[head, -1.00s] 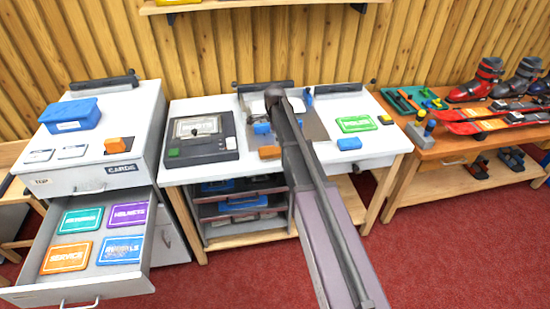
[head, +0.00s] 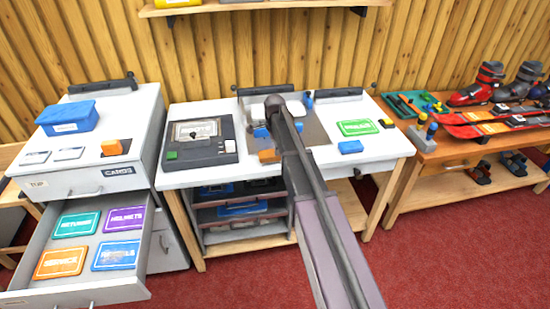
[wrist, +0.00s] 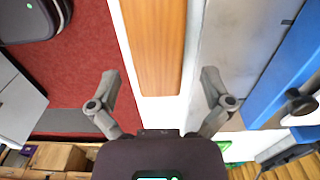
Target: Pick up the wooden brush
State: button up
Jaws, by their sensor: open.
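The wooden brush (head: 268,156) shows in the head view as a small orange-brown block on the white bench, just left of my arm. In the wrist view a long orange-brown wooden surface (wrist: 155,45), which looks like the brush, runs from the top edge down to a rounded lower end. My gripper (wrist: 160,84) is open, one fingertip to each side of the line of this wood. Nothing is held. The rounded end lies between the fingertips in the picture; I cannot tell the height gap. In the head view my arm hides the gripper.
A blue item (wrist: 285,70) lies right of the wood in the wrist view. At left, a cabinet has an open drawer (head: 120,287).

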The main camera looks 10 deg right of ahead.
aim_at(274, 156)
jog(key=shift+s+a+f+b, duration=0.1)
jog(key=shift+a+f+b, duration=0.05)
jog(key=shift+f+b, duration=2.25)
jog(key=c, duration=1.2)
jog(key=shift+r+p, duration=0.2)
jog(key=shift+p, duration=0.15)
notch_tip(274, 156, up, 4)
jog(key=p, duration=0.3)
jog(key=shift+s+f+p, duration=0.1)
jog(key=shift+f+p, duration=0.05)
jog(key=shift+p, duration=0.2)
jog(key=s, duration=1.5)
jog(key=shift+s+r+p, duration=0.4)
